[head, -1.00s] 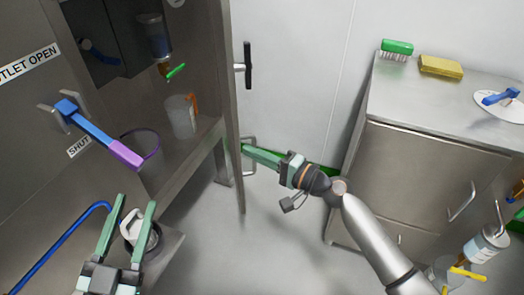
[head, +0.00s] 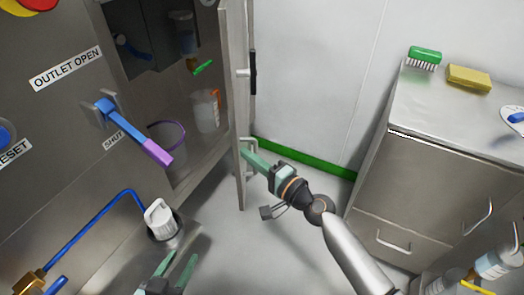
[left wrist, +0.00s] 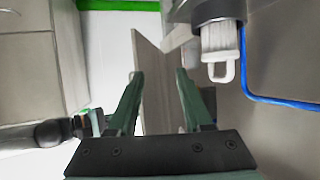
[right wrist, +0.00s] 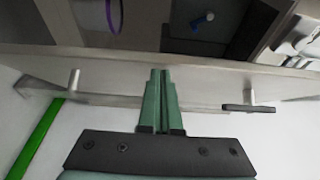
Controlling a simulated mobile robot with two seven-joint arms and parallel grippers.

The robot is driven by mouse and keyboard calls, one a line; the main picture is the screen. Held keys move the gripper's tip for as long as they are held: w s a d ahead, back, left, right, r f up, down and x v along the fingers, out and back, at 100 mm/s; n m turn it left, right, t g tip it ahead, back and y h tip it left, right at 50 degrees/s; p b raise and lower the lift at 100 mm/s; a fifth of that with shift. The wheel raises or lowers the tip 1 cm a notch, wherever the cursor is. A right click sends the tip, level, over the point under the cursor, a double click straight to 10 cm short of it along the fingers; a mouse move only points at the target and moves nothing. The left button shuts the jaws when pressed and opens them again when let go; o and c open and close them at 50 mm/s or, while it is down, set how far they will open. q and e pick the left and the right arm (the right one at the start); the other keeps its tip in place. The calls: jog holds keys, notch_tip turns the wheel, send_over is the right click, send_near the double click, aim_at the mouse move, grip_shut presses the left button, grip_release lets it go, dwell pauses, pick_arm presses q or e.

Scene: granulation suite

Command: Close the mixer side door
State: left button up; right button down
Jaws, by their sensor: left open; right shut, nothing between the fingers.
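The mixer side door (head: 241,110) is a steel panel standing open, seen nearly edge-on in the head view. It carries a black handle (head: 253,72) and a metal pull (head: 252,146). My right gripper (head: 244,153) is shut and empty, its tips at the door's outer face by the metal pull; whether they touch is unclear. The door (right wrist: 210,73) runs across the right wrist view at the fingertips (right wrist: 161,73). My left gripper (head: 170,268) is open and empty, low in front of the mixer (head: 60,130); a steel panel shows beyond its fingers in the left wrist view.
The mixer opening shows a jug (head: 206,110) and a purple-rimmed bucket (head: 166,140). A blue-purple lever (head: 130,132) juts from the front. A white-capped outlet (head: 160,220) and blue hose (head: 85,232) sit near my left gripper. A steel cabinet (head: 425,170) stands right.

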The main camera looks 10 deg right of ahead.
pick_arm(q)
jog(key=s+f, duration=0.1)
jog(key=s+f+g, duration=0.1)
jog(key=f, duration=0.1)
jog(key=s+f+g, duration=0.1)
jog(key=shift+d+f+n, duration=0.1)
jog(key=shift+f+n, duration=0.05)
jog(key=shift+n, duration=0.15)
pick_arm(e)
jog(key=a, duration=0.6)
jog(key=shift+w+a, duration=0.25)
jog(key=shift+a, duration=0.1)
pick_arm(q)
jog(key=shift+d, duration=0.1)
pick_arm(e)
jog(key=shift+d+r, duration=0.1)
jog(key=shift+d, duration=0.05)
